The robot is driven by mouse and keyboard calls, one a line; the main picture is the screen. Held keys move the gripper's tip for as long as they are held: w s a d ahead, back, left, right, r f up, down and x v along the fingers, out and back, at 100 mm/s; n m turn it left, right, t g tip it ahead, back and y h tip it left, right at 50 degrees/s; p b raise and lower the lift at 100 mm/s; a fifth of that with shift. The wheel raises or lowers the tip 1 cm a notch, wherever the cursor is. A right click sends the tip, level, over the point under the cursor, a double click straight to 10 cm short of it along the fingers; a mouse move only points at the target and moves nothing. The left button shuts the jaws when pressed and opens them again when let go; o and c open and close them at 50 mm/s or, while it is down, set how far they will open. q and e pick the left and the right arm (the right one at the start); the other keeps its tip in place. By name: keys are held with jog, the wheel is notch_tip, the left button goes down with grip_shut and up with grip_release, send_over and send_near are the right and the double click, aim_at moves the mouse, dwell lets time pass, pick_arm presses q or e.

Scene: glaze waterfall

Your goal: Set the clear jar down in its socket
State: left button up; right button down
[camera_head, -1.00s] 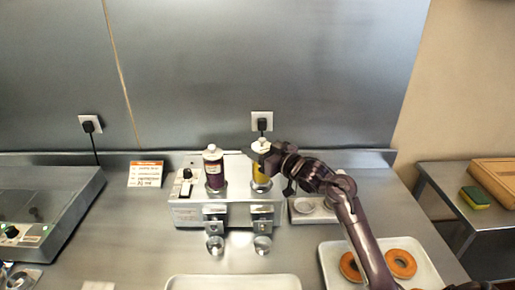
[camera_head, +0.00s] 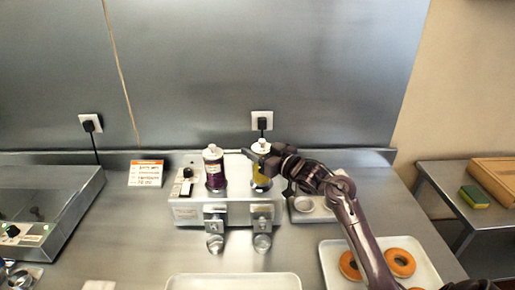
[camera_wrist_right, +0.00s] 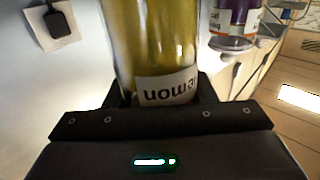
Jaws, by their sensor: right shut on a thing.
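The clear jar (camera_head: 261,173) with yellow contents and a white cap is at the right-hand position of the dispenser. My right gripper (camera_head: 262,158) is shut on it, reaching in from the right. In the right wrist view the jar (camera_wrist_right: 160,45) stands between the fingers, its label upside down in the picture. The jar appears upright over the right socket. The gripper and the dispenser top hide the contact, so I cannot tell if it is fully seated. My left gripper is not in view.
A purple jar (camera_head: 214,168) stands in the dispenser's (camera_head: 186,211) left position, close beside the held jar. A tray with donuts (camera_head: 426,270) lies at the right front, under my right arm. An empty white tray (camera_head: 232,282) is at the front. The wall is close behind.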

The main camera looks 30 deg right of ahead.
jog(key=shift+f+b, duration=0.4)
jog(key=shift+f, duration=0.2)
dwell(1.0)
